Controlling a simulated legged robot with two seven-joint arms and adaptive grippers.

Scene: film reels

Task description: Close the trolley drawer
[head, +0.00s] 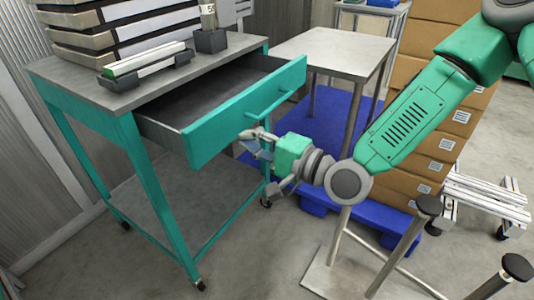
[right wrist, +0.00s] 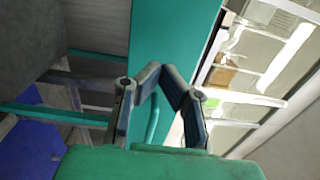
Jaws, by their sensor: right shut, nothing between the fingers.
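The trolley (head: 140,98) is a grey-topped, teal-framed cart on casters at the left of the head view. Its drawer (head: 205,140) is pulled well out, with a teal front and a bar handle (head: 270,104); the grey inside shows no contents. My right gripper (head: 246,136) is in front of and below the drawer front, near the handle, shut and empty. In the right wrist view the shut fingers (right wrist: 160,72) show against the teal drawer front (right wrist: 172,35). I cannot tell whether they touch it. My left gripper is not in view.
Film reel cases (head: 80,40) and a small tray (head: 145,75) stand on the trolley top. A grey table (head: 330,50) is behind, over a blue pallet (head: 335,110). Stacked cardboard boxes (head: 435,145) stand behind my right arm. Bare floor lies in front.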

